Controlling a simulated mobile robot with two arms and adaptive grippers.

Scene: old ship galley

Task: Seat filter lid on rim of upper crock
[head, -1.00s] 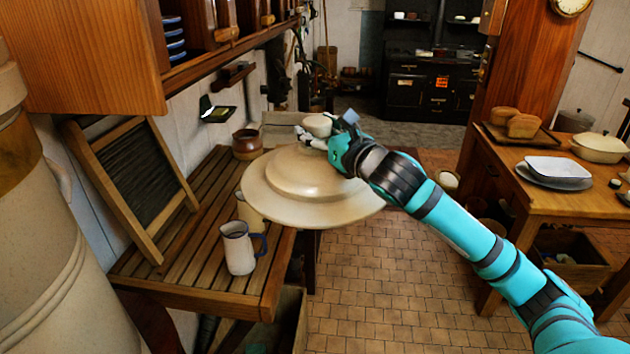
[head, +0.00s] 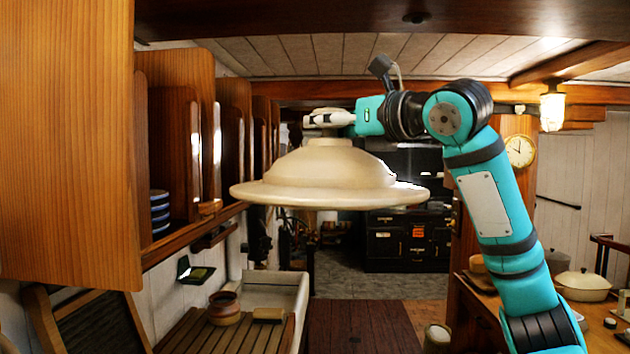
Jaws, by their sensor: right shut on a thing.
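The filter lid (head: 330,175) is a wide cream stoneware disc with a domed middle and a knob on top. It hangs level in the air in the middle of the head view. My right gripper (head: 325,118) is shut on its knob, with the arm coming in from the right. Nothing stands directly under the lid near its rim. The upper crock is not in view now. My left gripper is not in view.
Wooden wall cupboards and a plate shelf (head: 172,235) fill the left side. A slatted board (head: 230,335) with a brown pot (head: 223,308) lies low at left. A ceiling beam (head: 470,22) crosses above. A black stove (head: 405,240) stands far back.

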